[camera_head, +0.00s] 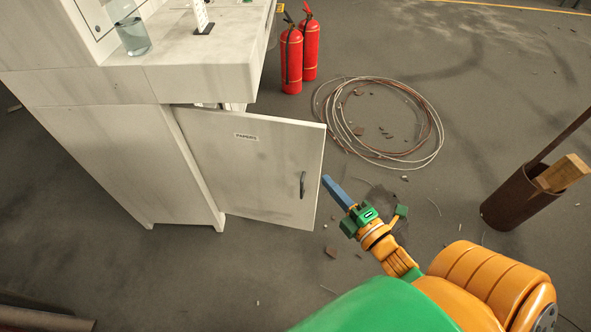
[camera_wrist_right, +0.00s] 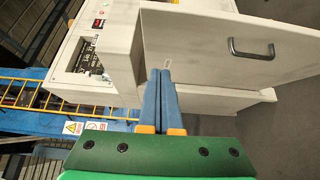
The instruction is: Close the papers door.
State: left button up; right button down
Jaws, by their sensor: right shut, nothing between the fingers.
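The papers door (camera_head: 255,160) is a grey-white panel with a small "PAPERS" label. It stands open, swung out to the right from the front of the white cabinet (camera_head: 125,160). Its dark handle (camera_head: 302,185) is near the free edge. My right gripper (camera_head: 326,181) is shut and empty, with blue fingers pointing up-left just right of the door's free edge in the head view. In the right wrist view the shut fingers (camera_wrist_right: 166,74) overlap a pale panel with a handle (camera_wrist_right: 251,49); I cannot tell whether they touch it. My left gripper is not in view.
Two red fire extinguishers (camera_head: 291,58) stand behind the door. A coil of cable (camera_head: 435,150) and small debris lie on the floor to the right. A rusty bin (camera_head: 512,200) with wood in it stands at far right. The floor in front of the cabinet is mostly clear.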

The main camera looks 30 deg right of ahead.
send_near(303, 137)
jog(key=w+a, duration=0.2)
jog(key=a, duration=0.1)
jog(key=w+d, duration=0.1)
jog(key=w+d+b, duration=0.1)
jog(key=w, duration=0.1)
jog(key=shift+w+d, duration=0.1)
jog(key=shift+w, duration=0.05)
jog(key=shift+w+d, duration=0.3)
